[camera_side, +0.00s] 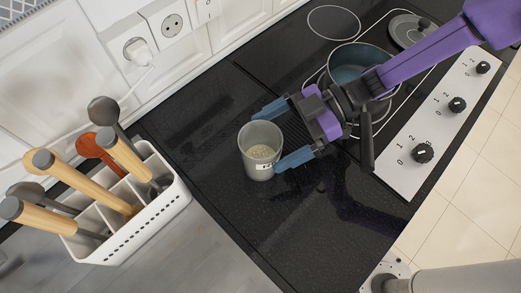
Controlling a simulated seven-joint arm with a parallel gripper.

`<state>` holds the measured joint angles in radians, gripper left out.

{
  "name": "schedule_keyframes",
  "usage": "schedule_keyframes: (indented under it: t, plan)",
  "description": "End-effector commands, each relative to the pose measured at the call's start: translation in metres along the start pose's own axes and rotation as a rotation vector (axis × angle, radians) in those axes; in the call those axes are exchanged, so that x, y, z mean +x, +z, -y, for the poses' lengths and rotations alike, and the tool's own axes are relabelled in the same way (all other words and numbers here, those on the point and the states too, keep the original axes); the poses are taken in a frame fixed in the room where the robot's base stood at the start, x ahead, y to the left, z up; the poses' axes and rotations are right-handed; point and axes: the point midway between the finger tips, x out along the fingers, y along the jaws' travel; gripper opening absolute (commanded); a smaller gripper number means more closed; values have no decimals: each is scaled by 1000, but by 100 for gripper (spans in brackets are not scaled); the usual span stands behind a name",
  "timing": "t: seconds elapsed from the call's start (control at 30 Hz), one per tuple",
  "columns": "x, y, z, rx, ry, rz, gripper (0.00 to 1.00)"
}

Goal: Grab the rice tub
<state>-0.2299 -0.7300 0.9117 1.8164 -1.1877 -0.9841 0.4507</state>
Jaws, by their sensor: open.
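The rice tub (257,158) is a grey, open-topped round tub with pale grains inside and a small label on its front. It stands upright on the black counter. My gripper (272,137) is open, its two blue fingers reaching from the right to either side of the tub. One finger is at the tub's upper right rim and the other at its lower right side. I cannot tell whether either finger touches it.
A white utensil holder (143,218) with several wooden-handled tools stands at the left. A pot (348,66) sits on the hob behind my arm, with a lid (410,30) nearby. Control knobs (422,153) line the right. Counter below the tub is clear.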

Motion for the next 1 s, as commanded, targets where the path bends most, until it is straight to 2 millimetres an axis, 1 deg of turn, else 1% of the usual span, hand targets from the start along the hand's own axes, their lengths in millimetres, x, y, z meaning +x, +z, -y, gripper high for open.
schedule_keyframes:
  t: [0.2,0.3,0.4,0.5,0.7,0.73,0.77,0.8,0.87,0.9,1.0]
  plan:
    - [12,30,0,3,0,3,100]
    - [28,27,0,-2,-2,1,100]
    - [37,26,0,-1,0,0,100]
    - [41,26,-1,0,1,0,100]
    - [41,26,-1,0,1,0,100]
    - [41,26,-1,0,1,0,94]
    - [41,26,-1,0,1,0,84]
    - [41,26,-1,0,1,0,71]
    - [41,26,-1,0,1,0,51]
    - [41,26,-1,0,1,0,47]
    - [41,26,-1,0,2,-1,47]
